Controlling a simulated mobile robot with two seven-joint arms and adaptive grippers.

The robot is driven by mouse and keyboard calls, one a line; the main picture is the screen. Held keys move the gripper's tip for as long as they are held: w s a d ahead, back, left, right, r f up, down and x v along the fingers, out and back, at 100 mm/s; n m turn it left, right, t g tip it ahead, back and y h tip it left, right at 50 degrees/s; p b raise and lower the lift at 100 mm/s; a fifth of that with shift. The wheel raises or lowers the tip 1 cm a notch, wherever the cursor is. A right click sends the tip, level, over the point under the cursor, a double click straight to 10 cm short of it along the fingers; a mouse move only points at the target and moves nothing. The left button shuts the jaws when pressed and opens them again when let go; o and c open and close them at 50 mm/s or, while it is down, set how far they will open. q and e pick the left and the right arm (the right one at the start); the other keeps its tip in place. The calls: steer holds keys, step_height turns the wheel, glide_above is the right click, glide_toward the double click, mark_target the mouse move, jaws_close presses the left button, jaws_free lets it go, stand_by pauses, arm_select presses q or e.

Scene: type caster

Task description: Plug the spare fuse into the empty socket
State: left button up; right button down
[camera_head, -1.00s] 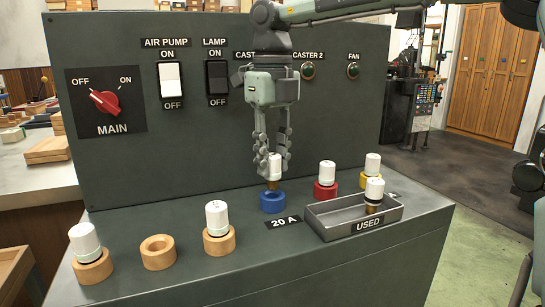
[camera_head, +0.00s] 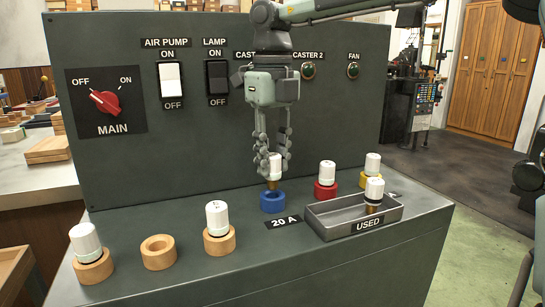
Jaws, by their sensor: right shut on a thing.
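My right gripper (camera_head: 273,158) hangs in front of the panel, pointing down, shut on a white fuse (camera_head: 275,166) with a brass lower end. The fuse is upright right at the blue socket (camera_head: 273,202). Its brass end meets the socket's opening in the picture; I cannot tell how deep it sits. The blue socket stands behind the 20 A label (camera_head: 283,222). My left gripper is not in view.
White fuses stand in the red socket (camera_head: 325,190), the yellow socket and two wooden rings. One wooden ring (camera_head: 158,252) is empty. The grey USED tray (camera_head: 330,228) holds a fuse. Behind stands the panel with a red main switch (camera_head: 104,101).

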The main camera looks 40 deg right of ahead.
mark_target(273, 174)
steer(key=shift+f+b, duration=1.25)
steer(key=shift+f, duration=0.45)
steer(key=c, duration=1.2)
jaws_free()
steer(key=shift+o, duration=0.2)
step_height(273, 174, up, 12)
steer(key=shift+r, duration=0.1)
